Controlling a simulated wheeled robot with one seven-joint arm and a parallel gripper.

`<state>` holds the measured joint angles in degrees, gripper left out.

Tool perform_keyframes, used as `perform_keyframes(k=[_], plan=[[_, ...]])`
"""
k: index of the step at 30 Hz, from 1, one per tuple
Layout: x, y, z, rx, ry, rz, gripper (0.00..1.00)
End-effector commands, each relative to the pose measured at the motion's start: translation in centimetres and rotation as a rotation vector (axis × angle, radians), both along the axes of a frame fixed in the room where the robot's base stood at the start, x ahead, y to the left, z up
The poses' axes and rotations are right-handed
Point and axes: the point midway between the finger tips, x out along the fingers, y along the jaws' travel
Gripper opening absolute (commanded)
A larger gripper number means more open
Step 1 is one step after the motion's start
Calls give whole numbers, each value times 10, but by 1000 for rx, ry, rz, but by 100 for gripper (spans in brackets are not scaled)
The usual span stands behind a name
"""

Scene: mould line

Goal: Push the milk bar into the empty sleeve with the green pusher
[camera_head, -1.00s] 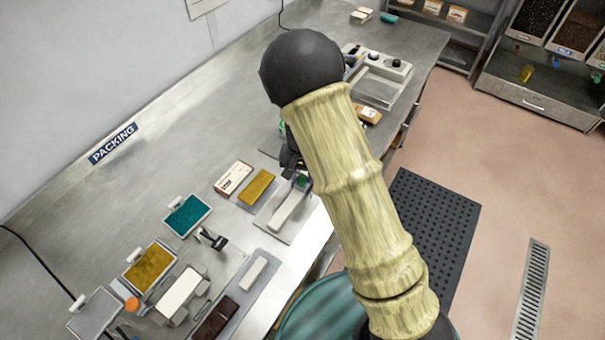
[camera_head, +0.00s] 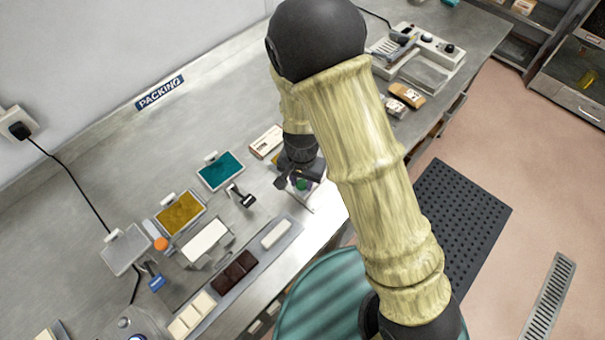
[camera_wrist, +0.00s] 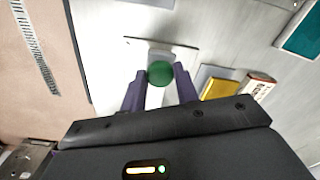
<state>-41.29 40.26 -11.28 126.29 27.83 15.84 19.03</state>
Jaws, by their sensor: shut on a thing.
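My gripper (camera_wrist: 160,88) is shut on the green pusher (camera_wrist: 160,73), with one dark finger on each side of its round green top. The pusher stands over a pale board (camera_wrist: 130,55) with a narrow strip along it. In the head view the green top (camera_head: 302,184) shows just below my gripper, and my arm hides much of the board. A flat gold piece (camera_wrist: 220,85) lies beside the board, next to a white and orange printed box (camera_wrist: 260,86). The box also shows in the head view (camera_head: 266,141). I cannot tell which pieces are the milk bar and the empty sleeve.
A teal tray (camera_head: 220,171), a gold tray (camera_head: 180,212) and a black-handled tool (camera_head: 241,195) lie left of my gripper. A white block (camera_head: 276,233), a dark brown bar (camera_head: 235,271) and cream bars (camera_head: 192,315) line the front edge.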

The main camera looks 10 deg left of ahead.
Motion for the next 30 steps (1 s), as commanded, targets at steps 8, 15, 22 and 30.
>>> perform_keyframes(k=[8, 15, 22, 30], plan=[[-1, 1, 1, 3, -4, -11, 0], [-2, 1, 1, 3, -2, -9, 42], [-1, 0, 1, 2, -1, -10, 52], [-1, 0, 9, 1, -3, -8, 52]])
